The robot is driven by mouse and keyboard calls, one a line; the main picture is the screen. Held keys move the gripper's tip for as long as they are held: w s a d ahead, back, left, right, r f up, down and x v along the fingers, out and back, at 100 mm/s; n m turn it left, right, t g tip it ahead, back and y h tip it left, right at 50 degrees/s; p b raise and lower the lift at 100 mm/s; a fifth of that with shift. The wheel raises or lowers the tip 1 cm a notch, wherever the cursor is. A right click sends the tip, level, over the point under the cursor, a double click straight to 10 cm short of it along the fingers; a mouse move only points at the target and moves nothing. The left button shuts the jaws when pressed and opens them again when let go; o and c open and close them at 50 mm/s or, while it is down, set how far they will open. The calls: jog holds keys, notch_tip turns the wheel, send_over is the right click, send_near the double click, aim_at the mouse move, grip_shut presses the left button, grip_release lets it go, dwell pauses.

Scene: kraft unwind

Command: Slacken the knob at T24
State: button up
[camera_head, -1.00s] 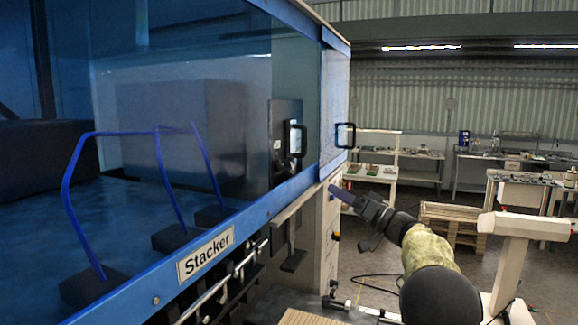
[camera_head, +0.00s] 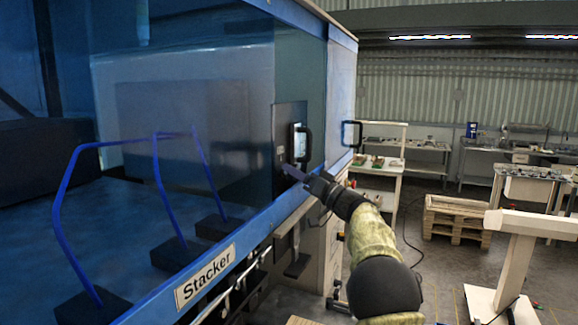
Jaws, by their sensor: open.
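No knob and no T24 label can be made out in view. The blue machine marked "Stacker" (camera_head: 206,277) fills the left side behind clear panels. My gripper (camera_head: 290,172) is at the end of my arm, right of centre.
A beige stand (camera_head: 515,255) is at lower right.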

jog(key=shift+w+a+r, duration=0.25)
jog(key=shift+w+a, duration=0.1)
jog(key=shift+a, duration=0.25)
jog(key=shift+s, duration=0.1)
jog(key=c, duration=0.7)
jog(key=shift+d+n, duration=0.1)
jog(key=shift+n, duration=0.4)
jog(key=shift+n+g+y+b, duration=0.3)
jog(key=shift+n+g+y, duration=0.3)
jog(key=shift+n, duration=0.5)
jog(key=shift+s+r+n+g+y, duration=0.1)
jog(key=shift+n+g+y, duration=0.45)
jog(key=shift+n, duration=0.9)
jog(key=shift+s+r+n+g+y, duration=0.15)
jog(key=shift+n+g, duration=0.7)
jog(key=shift+n, duration=0.6)
jog(key=shift+w+f, duration=0.1)
